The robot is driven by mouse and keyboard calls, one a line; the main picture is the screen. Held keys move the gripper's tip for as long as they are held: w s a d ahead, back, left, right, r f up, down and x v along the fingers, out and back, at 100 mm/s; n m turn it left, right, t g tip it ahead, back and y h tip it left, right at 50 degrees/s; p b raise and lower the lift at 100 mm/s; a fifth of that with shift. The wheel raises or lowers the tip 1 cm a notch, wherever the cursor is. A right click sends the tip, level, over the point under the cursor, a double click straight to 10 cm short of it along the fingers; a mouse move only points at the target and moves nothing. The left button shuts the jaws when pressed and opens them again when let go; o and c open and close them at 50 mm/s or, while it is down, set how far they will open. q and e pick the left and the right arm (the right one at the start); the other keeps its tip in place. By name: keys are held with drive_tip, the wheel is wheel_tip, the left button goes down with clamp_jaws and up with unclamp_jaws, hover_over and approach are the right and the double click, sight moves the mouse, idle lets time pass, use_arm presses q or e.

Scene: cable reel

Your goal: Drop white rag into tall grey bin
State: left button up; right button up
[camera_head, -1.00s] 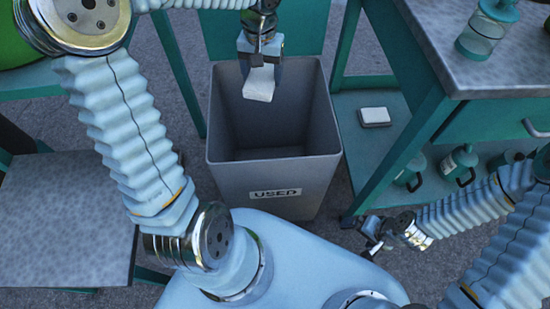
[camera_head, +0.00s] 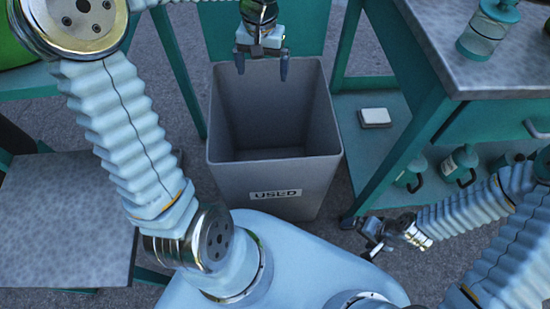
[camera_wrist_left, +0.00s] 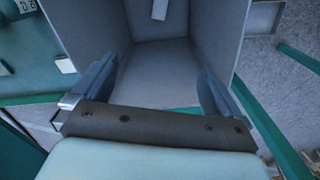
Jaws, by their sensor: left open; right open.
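The tall grey bin (camera_head: 267,182) stands upright on the floor with a "USED" label on its front, and its inside also shows in the left wrist view (camera_wrist_left: 160,72). My left gripper (camera_head: 262,72) is open and empty above the bin's far rim, its fingers pointing down. The left wrist view shows its two spread fingers (camera_wrist_left: 158,92). A small white piece, which looks like the white rag (camera_wrist_left: 159,10), is inside the bin in that view, cut by the top edge; I cannot tell whether it rests. The head view does not show it. My right gripper (camera_head: 373,240) is open and empty, low right of the bin.
A white block (camera_head: 375,117) lies on the green lower shelf right of the bin. Green bottles (camera_head: 459,163) stand under the grey-topped bench (camera_head: 470,75). A clear jar (camera_head: 487,34) stands on that bench. Another grey-topped table (camera_head: 65,220) is at left.

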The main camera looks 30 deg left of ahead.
use_arm(q)
wheel_tip(320, 180, up, 11)
drive_tip(key=shift+p, duration=0.4)
